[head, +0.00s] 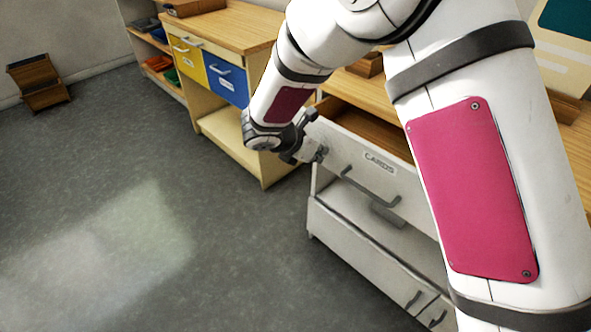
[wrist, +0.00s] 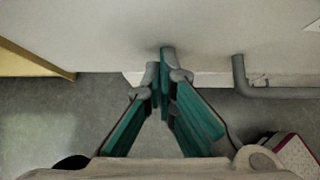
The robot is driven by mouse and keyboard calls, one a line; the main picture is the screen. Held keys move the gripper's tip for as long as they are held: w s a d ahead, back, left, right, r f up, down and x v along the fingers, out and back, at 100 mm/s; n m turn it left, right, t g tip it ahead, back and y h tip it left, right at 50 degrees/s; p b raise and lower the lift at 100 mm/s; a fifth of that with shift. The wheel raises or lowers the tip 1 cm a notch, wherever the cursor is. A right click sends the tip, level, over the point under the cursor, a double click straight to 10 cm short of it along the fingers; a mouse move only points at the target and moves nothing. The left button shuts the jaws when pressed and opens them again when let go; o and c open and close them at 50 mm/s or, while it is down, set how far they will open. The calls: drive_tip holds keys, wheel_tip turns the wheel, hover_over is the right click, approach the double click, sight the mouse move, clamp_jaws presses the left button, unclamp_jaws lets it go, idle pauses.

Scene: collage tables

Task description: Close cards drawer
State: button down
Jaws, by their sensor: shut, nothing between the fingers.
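The cards drawer (head: 335,150) is a white front with a CARDS label (head: 379,162) and a grey bar handle (head: 370,186). It stands pulled out, its brown inside showing behind the front. My gripper (head: 321,154) is at the left part of this front, left of the handle. In the wrist view my gripper (wrist: 163,58) has its teal fingers together with nothing between them. Their tips are at the pale drawer front (wrist: 100,30); I cannot tell if they touch. The handle (wrist: 245,82) is to their right. My arm hides the drawer's right part.
Below is a white lower cabinet with handles (head: 415,299). A wooden cabinet with yellow (head: 187,58) and blue (head: 227,80) drawers stands to the left. A small brown wooden stand (head: 38,82) is by the wall. The grey floor in front is clear.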

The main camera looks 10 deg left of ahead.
drive_tip(key=w+d, duration=0.2)
drive_tip(key=w, duration=0.1)
drive_tip(key=w+d, duration=0.2)
drive_tip(key=w, duration=0.1)
drive_tip(key=w+d+b, duration=0.1)
drive_tip(key=w+d, duration=0.1)
drive_tip(key=w, duration=0.1)
drive_tip(key=shift+w+d, duration=0.15)
drive_tip(key=shift+d, duration=0.25)
drive_tip(key=shift+w+d, duration=0.15)
drive_tip(key=shift+w, duration=0.05)
drive_tip(key=shift+d+r, duration=0.1)
